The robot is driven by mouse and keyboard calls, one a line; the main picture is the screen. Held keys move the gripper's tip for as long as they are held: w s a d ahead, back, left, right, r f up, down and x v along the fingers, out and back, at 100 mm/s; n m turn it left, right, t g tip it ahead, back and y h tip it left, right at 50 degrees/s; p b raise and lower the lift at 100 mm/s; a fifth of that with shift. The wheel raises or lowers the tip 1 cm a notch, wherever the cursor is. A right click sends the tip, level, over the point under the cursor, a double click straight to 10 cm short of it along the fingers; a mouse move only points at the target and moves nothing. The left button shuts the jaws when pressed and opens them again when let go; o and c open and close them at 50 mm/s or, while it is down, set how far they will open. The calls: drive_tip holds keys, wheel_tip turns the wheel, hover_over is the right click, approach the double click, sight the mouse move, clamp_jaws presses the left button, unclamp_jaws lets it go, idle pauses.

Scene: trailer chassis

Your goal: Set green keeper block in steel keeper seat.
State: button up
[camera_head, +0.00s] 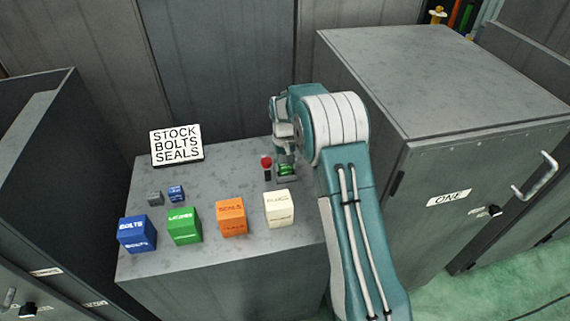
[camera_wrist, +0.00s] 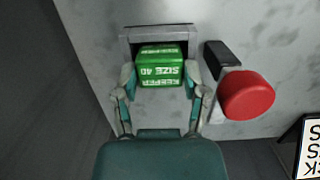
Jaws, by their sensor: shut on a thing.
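The green keeper block (camera_wrist: 161,72), lettered "KEEPER SIZE 40", is between the two fingers of my gripper (camera_wrist: 160,79) in the wrist view. My gripper is shut on it. The steel keeper seat (camera_wrist: 128,36) shows as a dark frame along the block's far edge and sides. The block lies at or within the seat's outline; how deep it sits I cannot tell. In the head view the green block (camera_head: 287,169) shows just above or in the grey seat (camera_head: 288,181), below my arm, which hides most of the gripper.
A red knob (camera_wrist: 247,95) with a dark bar (camera_wrist: 222,54) stands close right of the seat in the wrist view. Blue (camera_head: 137,233), green (camera_head: 184,226), orange (camera_head: 231,217) and white (camera_head: 279,208) boxes line the bench front. A sign (camera_head: 176,145) stands at back left.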

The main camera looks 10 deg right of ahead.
drive_tip(key=o, duration=0.9)
drive_tip(key=shift+o, duration=0.2)
